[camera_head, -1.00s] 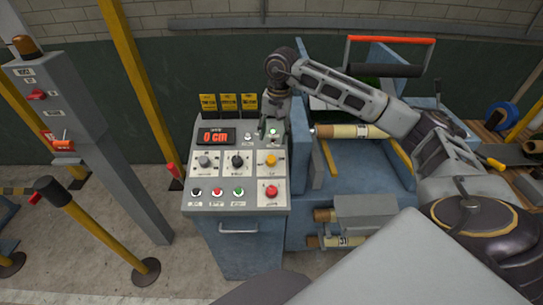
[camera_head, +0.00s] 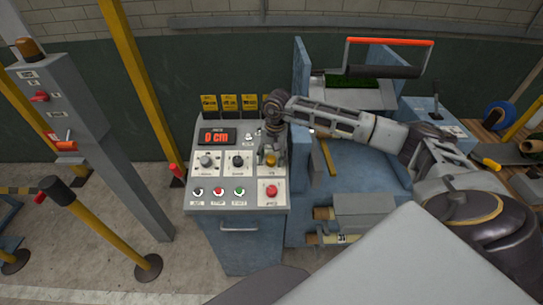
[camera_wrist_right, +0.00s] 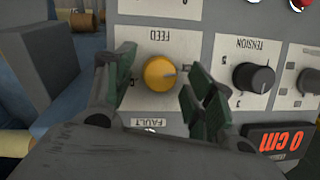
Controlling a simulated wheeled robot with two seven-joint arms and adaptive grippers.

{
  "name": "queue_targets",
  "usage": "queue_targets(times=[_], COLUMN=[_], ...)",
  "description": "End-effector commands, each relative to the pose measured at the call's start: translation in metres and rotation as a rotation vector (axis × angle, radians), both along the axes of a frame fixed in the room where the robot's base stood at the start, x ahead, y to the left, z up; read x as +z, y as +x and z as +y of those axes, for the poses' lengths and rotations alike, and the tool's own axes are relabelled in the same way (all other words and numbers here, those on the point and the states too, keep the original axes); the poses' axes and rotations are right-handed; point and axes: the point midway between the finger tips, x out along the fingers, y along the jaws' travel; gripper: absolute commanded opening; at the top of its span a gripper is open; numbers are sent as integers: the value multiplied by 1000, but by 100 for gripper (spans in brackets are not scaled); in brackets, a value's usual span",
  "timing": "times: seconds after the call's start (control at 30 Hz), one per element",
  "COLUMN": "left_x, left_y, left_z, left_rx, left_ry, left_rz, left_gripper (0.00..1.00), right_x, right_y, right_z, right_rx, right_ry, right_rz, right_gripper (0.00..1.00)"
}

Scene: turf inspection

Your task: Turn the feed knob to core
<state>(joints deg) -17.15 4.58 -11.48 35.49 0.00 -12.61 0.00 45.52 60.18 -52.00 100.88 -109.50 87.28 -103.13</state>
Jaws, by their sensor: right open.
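The feed knob is yellow-orange (camera_head: 271,160), at the upper right of the control panel (camera_head: 225,207). In the right wrist view the knob (camera_wrist_right: 159,73) appears upside down on a white plate marked FEED. Its pointer setting is too small to read surely. My right gripper (camera_head: 270,152) is open over the knob, its green-padded fingers on either side in the wrist view. I cannot tell whether they touch it. My left gripper is out of view.
A black tension knob (camera_wrist_right: 253,76) sits beside the feed knob. Below are several buttons, including a red one (camera_head: 271,191). A red display (camera_head: 215,137) reads 0 cm. Yellow tags (camera_head: 229,103) stand behind the panel. A blue machine (camera_head: 375,165) adjoins on the right.

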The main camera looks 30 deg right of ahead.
Motion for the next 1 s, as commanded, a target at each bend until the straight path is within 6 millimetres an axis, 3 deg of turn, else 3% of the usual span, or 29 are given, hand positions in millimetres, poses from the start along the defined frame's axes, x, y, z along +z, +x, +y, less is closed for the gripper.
queue_targets(times=[0.3, 0.67, 1.0], left_x=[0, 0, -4], left_y=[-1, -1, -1], left_z=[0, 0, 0], left_rx=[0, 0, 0], left_ry=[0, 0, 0], left_rz=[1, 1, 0], left_gripper=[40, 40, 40], right_x=[-2, -1, -2], right_y=[0, 0, 0], right_z=[0, 0, 0], right_rx=[0, 0, -21], right_ry=[0, 0, 6], right_rz=[0, 0, -4], right_gripper=[53, 9, 9])
